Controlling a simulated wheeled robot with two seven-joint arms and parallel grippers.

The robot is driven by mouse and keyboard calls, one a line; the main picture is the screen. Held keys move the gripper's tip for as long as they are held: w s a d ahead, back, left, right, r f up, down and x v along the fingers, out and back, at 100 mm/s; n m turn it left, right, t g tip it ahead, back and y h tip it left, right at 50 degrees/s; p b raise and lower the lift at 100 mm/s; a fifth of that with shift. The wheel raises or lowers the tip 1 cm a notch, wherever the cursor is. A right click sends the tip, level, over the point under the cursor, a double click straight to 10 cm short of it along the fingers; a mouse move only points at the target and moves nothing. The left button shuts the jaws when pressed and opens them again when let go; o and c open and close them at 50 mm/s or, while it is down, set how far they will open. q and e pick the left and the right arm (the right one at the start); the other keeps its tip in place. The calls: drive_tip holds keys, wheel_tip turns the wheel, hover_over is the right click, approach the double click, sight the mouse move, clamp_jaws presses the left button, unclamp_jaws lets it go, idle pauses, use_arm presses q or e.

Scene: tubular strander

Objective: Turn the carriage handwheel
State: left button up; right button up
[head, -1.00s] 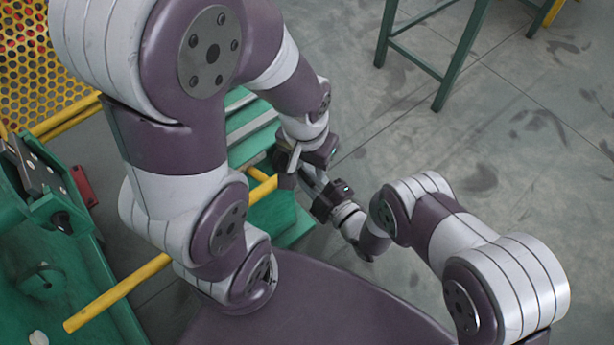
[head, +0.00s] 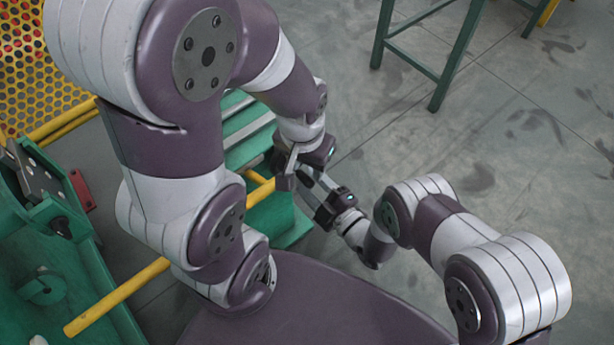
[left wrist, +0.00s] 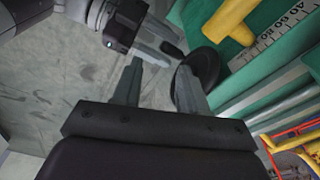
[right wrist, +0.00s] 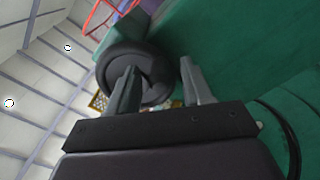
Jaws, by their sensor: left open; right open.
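The black round handwheel (left wrist: 207,66) shows in the left wrist view beside a green machine side, partly behind one finger of my left gripper (left wrist: 157,85). That gripper is open, with its other finger left of the wheel; contact is unclear. In the right wrist view, the wheel (right wrist: 152,78) is a thick dark ring. My right gripper (right wrist: 160,85) is open, one finger overlapping the wheel and the other to its right. In the head view, my left gripper (head: 288,172) and right gripper (head: 312,182) are close together, and the wheel is hidden.
A yellow bar (head: 118,295) runs beside the green machine (head: 90,290) at left. A yellow perforated guard (head: 35,95) stands behind it. A green stand (head: 455,60) is at the upper right. The grey floor (head: 480,150) is open at right.

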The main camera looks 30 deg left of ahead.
drive_tip(key=p+v, duration=0.2)
drive_tip(key=v, duration=0.8)
drive_tip(key=shift+s+d, duration=0.2)
drive_tip(key=shift+d, duration=0.15)
